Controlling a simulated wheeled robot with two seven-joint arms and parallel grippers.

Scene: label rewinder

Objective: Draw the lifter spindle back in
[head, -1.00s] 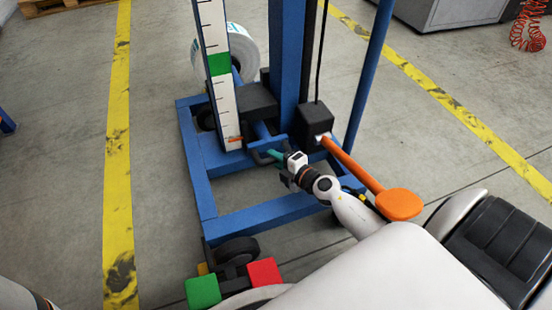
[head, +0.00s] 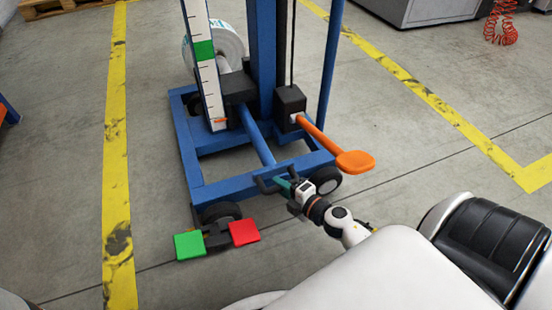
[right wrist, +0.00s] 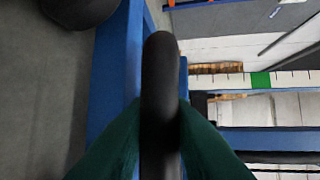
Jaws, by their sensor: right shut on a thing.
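The blue lifter spindle (head: 259,138) runs from the black block (head: 240,88) on the lifter's mast toward me. Much of its length shows on my side. A dark handle (head: 266,184) sits at its near end, beyond the lifter's front frame bar. My right gripper (head: 289,188) is shut on this handle; in the right wrist view the dark bar (right wrist: 160,95) stands between the green fingers. The label roll (head: 228,45) is behind the mast, partly hidden by the scale. My left gripper is not in view.
The blue lifter frame (head: 190,148) stands on wheels. An orange lever (head: 354,161) sticks out right of the gripper. Green (head: 189,245) and red (head: 243,232) pedals lie at the near wheel. Yellow floor lines (head: 116,160) run either side; the floor left is clear.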

